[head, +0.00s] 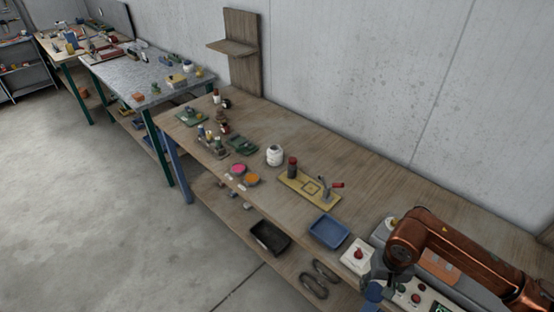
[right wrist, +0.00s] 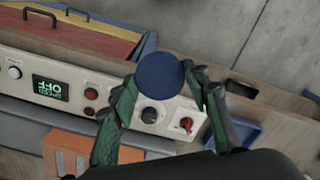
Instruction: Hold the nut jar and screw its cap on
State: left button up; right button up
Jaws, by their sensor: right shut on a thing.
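My right gripper (head: 384,284) is at the lower right of the head view, in front of the control machine. In the right wrist view its two green-black fingers (right wrist: 160,84) are shut on a round, dark blue cap (right wrist: 160,74). The cap also shows in the head view (head: 374,292). Whether a jar is under it is hidden. A white jar (head: 274,156) stands upright on the wooden bench, well left of the gripper; I cannot tell if it is the nut jar. My left gripper is not in view.
The control machine (right wrist: 70,72) has knobs and a display reading OFF. A blue tray (head: 329,231), a yellow board (head: 300,188) and a black bin (head: 270,238) lie to the left. The bench (head: 380,190) is clear along the wall.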

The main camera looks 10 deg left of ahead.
aim_at(275, 154)
jog(key=u, duration=0.35)
jog(key=i, duration=0.85)
jog(key=u, duration=0.05)
